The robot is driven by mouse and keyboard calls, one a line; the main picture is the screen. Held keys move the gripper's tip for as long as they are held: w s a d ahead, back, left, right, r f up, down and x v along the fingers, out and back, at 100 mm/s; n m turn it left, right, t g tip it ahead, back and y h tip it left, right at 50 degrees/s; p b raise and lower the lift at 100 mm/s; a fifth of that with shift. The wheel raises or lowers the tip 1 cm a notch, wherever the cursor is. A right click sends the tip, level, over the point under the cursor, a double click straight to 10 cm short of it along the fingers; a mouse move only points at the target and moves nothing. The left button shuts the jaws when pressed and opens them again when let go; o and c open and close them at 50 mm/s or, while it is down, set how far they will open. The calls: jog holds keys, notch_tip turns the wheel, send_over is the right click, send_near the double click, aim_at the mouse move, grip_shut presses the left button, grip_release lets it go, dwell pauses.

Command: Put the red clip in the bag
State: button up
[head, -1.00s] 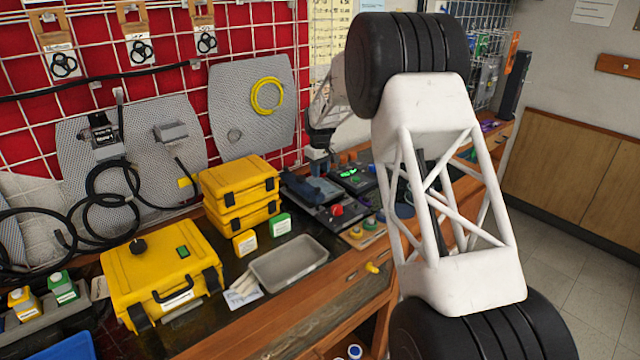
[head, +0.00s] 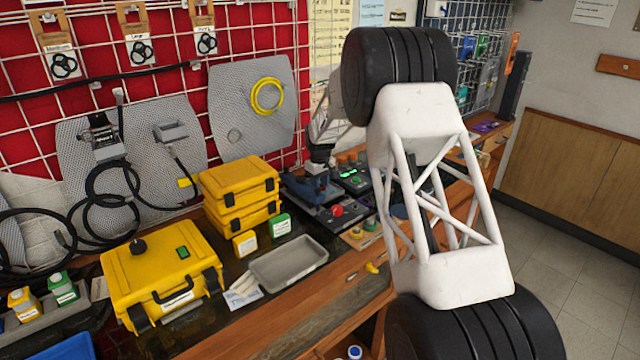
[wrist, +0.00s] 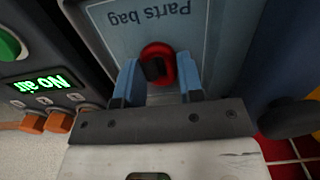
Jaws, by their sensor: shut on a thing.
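In the wrist view my gripper (wrist: 158,88) has two blue fingers, shut on the red clip (wrist: 168,81). The clip shows as a red ring with a dark middle, between the fingertips. The grey-blue parts bag (wrist: 120,47) lies just beyond the fingertips, its "Parts bag" print upside down. The clip overlaps the bag's face in this view; I cannot tell whether it is inside, touching or in front. In the head view I cannot make out the clip or the bag, and my own arm covers much of the bench there.
In the wrist view a device with a green "No air" display (wrist: 48,83) stands close on the left. In the head view, yellow cases (head: 160,268) and a grey tray (head: 288,262) stand on the bench, left of my arm. A red gridded wall panel (head: 185,75) rises behind.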

jog(key=shift+f, duration=0.15)
jog(key=o, duration=0.9)
notch_tip(320, 180, up, 12)
jog(key=shift+r, duration=0.15)
dwell(0.4)
jog(key=shift+r, duration=0.1)
dwell(0.8)
